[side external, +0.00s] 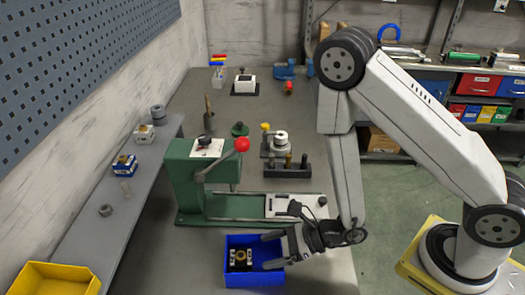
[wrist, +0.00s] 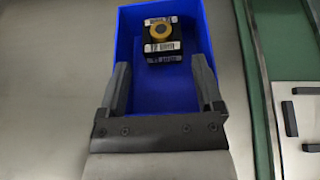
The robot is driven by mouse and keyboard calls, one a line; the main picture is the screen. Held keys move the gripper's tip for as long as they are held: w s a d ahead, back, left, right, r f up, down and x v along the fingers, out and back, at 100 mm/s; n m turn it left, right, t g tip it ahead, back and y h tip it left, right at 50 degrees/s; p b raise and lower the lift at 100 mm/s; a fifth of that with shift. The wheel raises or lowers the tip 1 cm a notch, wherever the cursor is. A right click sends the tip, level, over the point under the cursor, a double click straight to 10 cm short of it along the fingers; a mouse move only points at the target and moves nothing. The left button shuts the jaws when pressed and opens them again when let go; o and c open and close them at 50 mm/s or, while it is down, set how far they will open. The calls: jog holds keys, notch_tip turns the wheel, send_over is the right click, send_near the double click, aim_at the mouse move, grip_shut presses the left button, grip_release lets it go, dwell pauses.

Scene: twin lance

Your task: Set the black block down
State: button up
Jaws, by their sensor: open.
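The black block (side external: 240,259) rests inside a blue bin (side external: 238,239) on the grey bench. In the wrist view the black block (wrist: 162,41) shows a round brass-coloured ring on top and white labels on its sides. It sits towards the far end of the blue bin (wrist: 133,15). My gripper (side external: 272,251) is at the right side of the bin, over its rim. In the wrist view my gripper (wrist: 162,85) is open, its two fingers apart with nothing between them. The block lies beyond the fingertips, apart from them.
A green press (side external: 191,178) with a red-knobbed lever stands behind the bin. A yellow bin (side external: 55,279) is at the lower left, near a narrow shelf (side external: 92,230) with small parts. A dark rack (side external: 288,168) stands farther back. The bench left of the blue bin is clear.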

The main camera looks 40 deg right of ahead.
jog(key=shift+s+a+r+n+g+y, duration=0.4)
jog(key=shift+a+r+n+g, duration=0.1)
jog(key=shift+a+r+g, duration=0.1)
jog(key=s+d+r+n+g+h, duration=0.15)
jog(key=s+r+n+g, duration=0.35)
jog(key=s+n+g, duration=0.6)
jog(key=w+d+r+n+t+h, duration=0.2)
jog(key=w+d+n+t+h, duration=0.1)
jog(key=w+d+n+h, duration=0.2)
jog(key=w+d+r+n+t+h, duration=0.3)
jog(key=d+n, duration=0.6)
jog(key=d, duration=0.3)
jog(key=w+h, duration=0.1)
jog(key=w, duration=0.1)
jog(key=shift+w+h, duration=0.3)
jog(key=shift+h, duration=0.05)
